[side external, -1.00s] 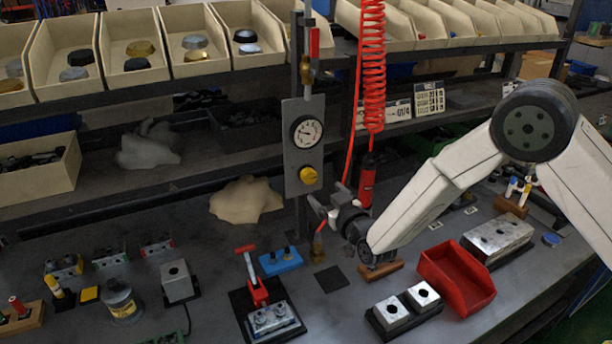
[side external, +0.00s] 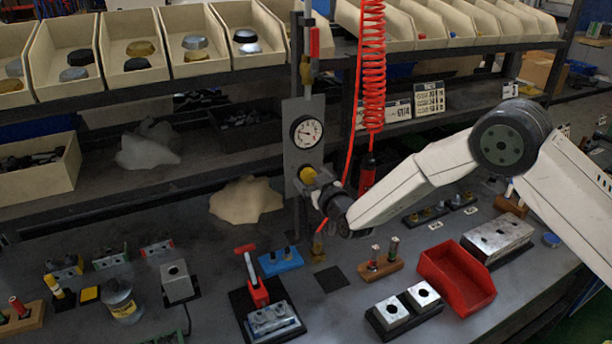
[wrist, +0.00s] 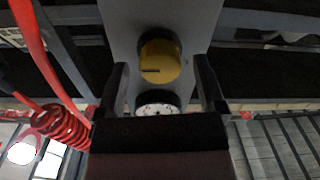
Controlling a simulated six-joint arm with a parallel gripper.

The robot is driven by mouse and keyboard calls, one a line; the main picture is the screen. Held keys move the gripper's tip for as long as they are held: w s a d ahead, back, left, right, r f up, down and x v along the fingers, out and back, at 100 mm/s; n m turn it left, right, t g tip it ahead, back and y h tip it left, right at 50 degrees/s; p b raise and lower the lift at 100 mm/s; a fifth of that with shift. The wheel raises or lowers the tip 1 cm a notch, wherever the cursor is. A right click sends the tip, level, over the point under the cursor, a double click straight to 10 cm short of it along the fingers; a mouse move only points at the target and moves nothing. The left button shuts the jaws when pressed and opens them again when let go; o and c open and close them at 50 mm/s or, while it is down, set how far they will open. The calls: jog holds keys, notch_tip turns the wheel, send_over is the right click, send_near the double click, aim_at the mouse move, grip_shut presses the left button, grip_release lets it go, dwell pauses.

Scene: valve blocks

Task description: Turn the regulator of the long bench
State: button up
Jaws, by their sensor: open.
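The regulator is a yellow knob (side external: 307,174) on a grey upright panel (side external: 292,122), below a round white gauge (side external: 307,132). In the wrist view the yellow knob (wrist: 159,61) lies ahead, between the two dark fingers of my gripper (wrist: 161,78). The gauge (wrist: 156,103) shows just below it in that view. My gripper (side external: 315,185) is open and close in front of the knob in the side view, partly covering it. I cannot tell whether the fingers touch the knob.
A red coiled hose (side external: 373,65) hangs just right of the panel, with a red tool (side external: 367,175) at its end. Shelves with bins stand behind. A red tray (side external: 456,278), metal blocks (side external: 391,312) and a red-handled clamp (side external: 252,275) are on the bench below.

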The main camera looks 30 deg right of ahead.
jog(key=shift+w, duration=0.1)
grip_shut()
dwell(0.3)
jog(key=shift+m, duration=0.4)
jog(key=m, duration=0.8)
jog(key=shift+d, duration=0.1)
dwell(0.3)
